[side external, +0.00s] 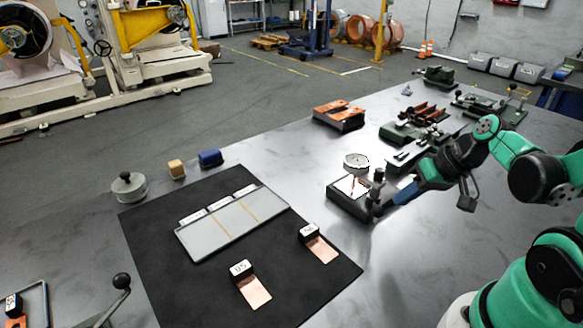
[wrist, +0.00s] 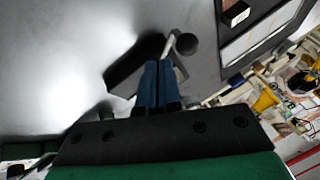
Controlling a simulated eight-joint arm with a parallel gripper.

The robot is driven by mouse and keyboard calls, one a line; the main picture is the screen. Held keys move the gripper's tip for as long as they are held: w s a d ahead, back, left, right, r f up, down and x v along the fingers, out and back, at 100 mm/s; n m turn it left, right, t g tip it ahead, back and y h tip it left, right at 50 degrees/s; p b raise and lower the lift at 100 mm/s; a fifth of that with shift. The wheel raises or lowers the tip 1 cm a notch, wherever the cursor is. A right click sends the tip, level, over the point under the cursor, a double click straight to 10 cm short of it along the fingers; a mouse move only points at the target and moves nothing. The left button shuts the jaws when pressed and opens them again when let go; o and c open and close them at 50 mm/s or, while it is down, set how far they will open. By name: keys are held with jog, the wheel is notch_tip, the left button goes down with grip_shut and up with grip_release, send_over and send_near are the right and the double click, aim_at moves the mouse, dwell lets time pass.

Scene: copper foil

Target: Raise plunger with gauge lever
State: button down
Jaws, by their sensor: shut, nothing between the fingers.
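The thickness gauge stands on the bench in the side view, with a dark base (side external: 345,203), a round pale dial (side external: 356,160) and a small dark knob (side external: 378,174) at its right. Its plunger is too small to make out clearly. My gripper (side external: 381,205) is low at the right side of the gauge, its blue fingers shut and empty. In the wrist view my gripper (wrist: 160,64) has its fingers together, their tips close to a pale rod and a round black knob (wrist: 187,44). I cannot tell whether they touch.
A black mat (side external: 150,240) holds a grey three-part tray (side external: 205,247) and two copper foil pieces with labelled blocks, 05 (side external: 241,268) and another (side external: 308,230). A black-knobbed lever (side external: 122,281) stands at front left. Green fixtures (side external: 415,130) stand behind the gauge.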

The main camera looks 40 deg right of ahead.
aim_at(380, 208)
jog(key=shift+w+a+f, duration=0.3)
jog(key=shift+w+a, duration=0.1)
jog(key=shift+a, duration=0.35)
jog(key=shift+w+a+m+h, duration=0.1)
jog(key=shift+a+m+h, duration=0.2)
jog(key=shift+m, duration=0.2)
jog(key=a+m, duration=0.1)
jog(key=w+m+h, duration=0.1)
jog(key=m, duration=0.1)
jog(key=shift+w+a+h, duration=0.15)
jog(key=shift+a+h, duration=0.15)
jog(key=shift+a, duration=0.05)
jog(key=w+m+h, duration=0.1)
jog(key=m, duration=0.1)
jog(key=w+a+m+h, duration=0.1)
jog(key=m, duration=0.1)
jog(key=shift+w+a+m, duration=0.1)
jog(key=shift+a+m, duration=0.05)
jog(key=shift+m, duration=0.15)
jog(key=shift+w+a, duration=0.1)
jog(key=shift+w, duration=0.6)
jog(key=shift+v, duration=2.8)
